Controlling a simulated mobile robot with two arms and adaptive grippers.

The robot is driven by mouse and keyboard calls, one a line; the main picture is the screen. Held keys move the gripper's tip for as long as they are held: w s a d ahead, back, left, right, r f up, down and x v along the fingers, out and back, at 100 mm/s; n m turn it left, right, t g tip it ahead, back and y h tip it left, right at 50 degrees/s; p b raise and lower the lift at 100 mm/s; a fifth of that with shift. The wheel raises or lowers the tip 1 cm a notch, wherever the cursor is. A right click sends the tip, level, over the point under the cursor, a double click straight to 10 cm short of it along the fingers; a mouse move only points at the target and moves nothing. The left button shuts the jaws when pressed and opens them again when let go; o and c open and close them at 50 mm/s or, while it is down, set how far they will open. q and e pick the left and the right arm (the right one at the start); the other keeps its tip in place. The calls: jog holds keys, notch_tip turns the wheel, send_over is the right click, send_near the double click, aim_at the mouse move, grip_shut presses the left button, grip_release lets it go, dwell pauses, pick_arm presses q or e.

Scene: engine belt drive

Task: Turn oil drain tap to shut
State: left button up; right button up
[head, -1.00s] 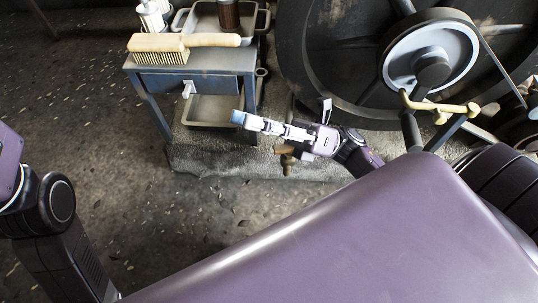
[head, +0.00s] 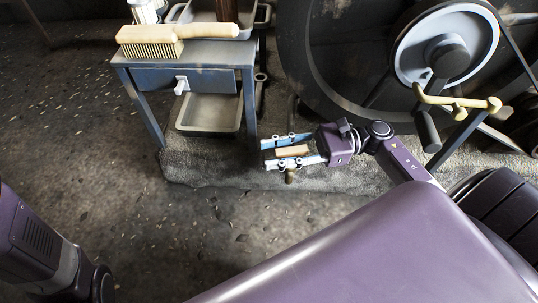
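The oil drain tap is low at the foot of the engine, in the middle of the head view. Its orange-brown handle (head: 292,151) lies roughly level across the picture. A small brass part (head: 289,177) of it shows below. My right gripper (head: 267,154) is open, with one finger on the far side of the handle and one on the near side. Narrow gaps seem to show between handle and fingers; I cannot tell whether they touch. Most of the tap's body is hidden by the near finger. My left gripper is out of view; only part of my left arm shows.
A blue-grey metal stand (head: 190,80) is left of the tap, with a brush (head: 175,40) on top and a tray (head: 210,113) beneath. The large flywheel (head: 330,60) and a yellow-handled lever (head: 455,101) are at the right. Floor (head: 110,210) at the left is clear.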

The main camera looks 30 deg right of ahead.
jog(key=shift+w+a, duration=0.2)
jog(key=shift+a, duration=0.5)
grip_shut()
